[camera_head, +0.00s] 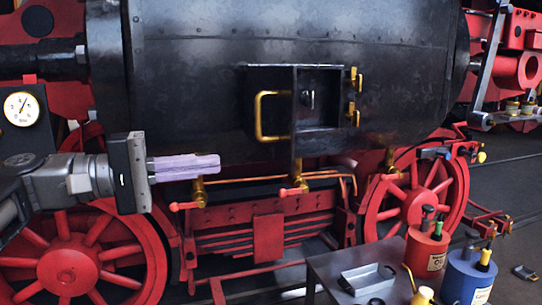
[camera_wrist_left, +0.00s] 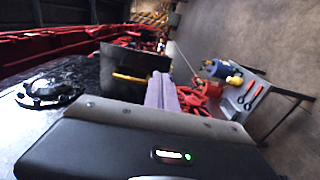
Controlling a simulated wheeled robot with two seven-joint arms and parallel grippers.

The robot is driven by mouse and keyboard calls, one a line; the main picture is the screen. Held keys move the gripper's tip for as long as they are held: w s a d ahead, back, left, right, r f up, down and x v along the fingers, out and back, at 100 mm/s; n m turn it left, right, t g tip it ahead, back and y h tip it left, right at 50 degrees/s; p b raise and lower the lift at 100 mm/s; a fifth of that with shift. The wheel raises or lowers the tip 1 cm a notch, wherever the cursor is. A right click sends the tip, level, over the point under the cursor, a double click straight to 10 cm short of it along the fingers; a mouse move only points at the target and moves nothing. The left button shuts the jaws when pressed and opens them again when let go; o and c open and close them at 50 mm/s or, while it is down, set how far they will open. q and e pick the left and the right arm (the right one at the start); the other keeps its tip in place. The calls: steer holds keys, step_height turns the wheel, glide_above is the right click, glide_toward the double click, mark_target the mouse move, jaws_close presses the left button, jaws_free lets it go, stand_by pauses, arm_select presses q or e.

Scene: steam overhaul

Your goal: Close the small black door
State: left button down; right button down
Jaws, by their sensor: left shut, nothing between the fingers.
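The small black door (camera_head: 313,105) is on the side of the black boiler, with brass fittings along its right side. It appears to stand open, swung out from the boiler; the exact angle is hard to tell. A brass handle (camera_head: 262,117) shows at its left. In the left wrist view the dark door panel (camera_wrist_left: 135,62) juts out beyond the fingers, with the yellow handle (camera_wrist_left: 130,79) on it. My left gripper (camera_head: 218,166) is shut and empty, its lavender fingers pointing right, left of and below the door, apart from the handle. My right gripper is out of view.
The boiler (camera_head: 190,80) fills the upper middle. Red wheels (camera_head: 70,265) and brass valves with red handles (camera_head: 293,191) lie below. A grey table (camera_head: 325,268) with a tray, a red pot (camera_head: 426,250) and a blue pot (camera_head: 468,278) stands at the lower right.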

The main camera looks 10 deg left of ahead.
mark_target(289, 156)
arm_select(q)
steer(key=p+x, duration=0.2)
steer(key=x, duration=0.9)
steer(key=shift+w+d, duration=0.1)
steer(key=shift+w, duration=0.05)
